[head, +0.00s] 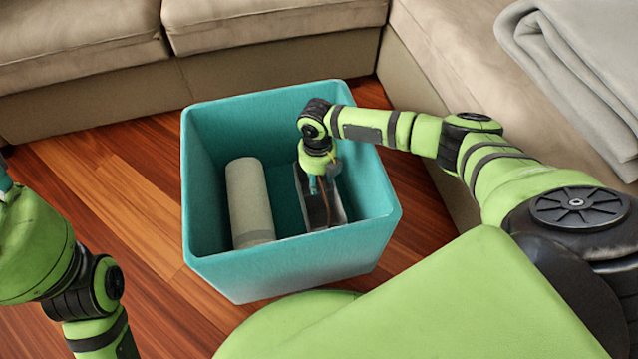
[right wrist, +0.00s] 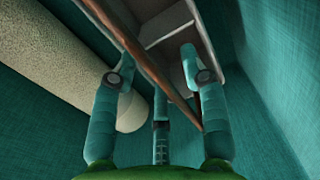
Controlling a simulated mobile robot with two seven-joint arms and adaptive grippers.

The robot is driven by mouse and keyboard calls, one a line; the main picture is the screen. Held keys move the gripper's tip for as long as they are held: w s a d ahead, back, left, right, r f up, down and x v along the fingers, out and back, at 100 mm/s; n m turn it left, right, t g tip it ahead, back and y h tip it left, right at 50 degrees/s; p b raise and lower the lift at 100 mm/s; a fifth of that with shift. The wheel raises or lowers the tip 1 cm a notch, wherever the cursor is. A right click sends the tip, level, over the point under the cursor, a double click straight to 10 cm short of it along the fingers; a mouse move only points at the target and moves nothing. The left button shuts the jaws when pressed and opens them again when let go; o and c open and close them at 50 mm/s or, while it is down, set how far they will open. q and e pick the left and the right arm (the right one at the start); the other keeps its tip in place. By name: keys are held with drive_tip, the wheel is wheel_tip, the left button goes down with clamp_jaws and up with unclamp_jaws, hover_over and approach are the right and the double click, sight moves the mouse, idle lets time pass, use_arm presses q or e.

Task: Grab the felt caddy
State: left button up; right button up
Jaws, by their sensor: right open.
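The felt caddy (head: 338,207) is a grey open box with a brown handle, standing inside a teal bin on its right side. In the right wrist view its grey wall and dividers (right wrist: 168,37) show at the top, with the brown handle (right wrist: 150,70) running diagonally across. My right gripper (head: 322,186) reaches down into the bin over the caddy. In the right wrist view its fingers (right wrist: 157,68) are apart, with the handle crossing between them; I cannot tell if they touch it. Only a sliver of my left gripper (head: 5,180) shows at the left edge.
The teal bin (head: 290,272) stands on the wooden floor, its walls close around the caddy. A cream roll (head: 250,200) stands left of the caddy in the bin. A beige sofa (head: 270,25) lies behind and to the right, with a grey blanket (head: 590,60) on it.

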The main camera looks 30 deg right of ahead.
drive_tip(key=shift+f, duration=0.1)
idle(0.3)
clamp_jaws()
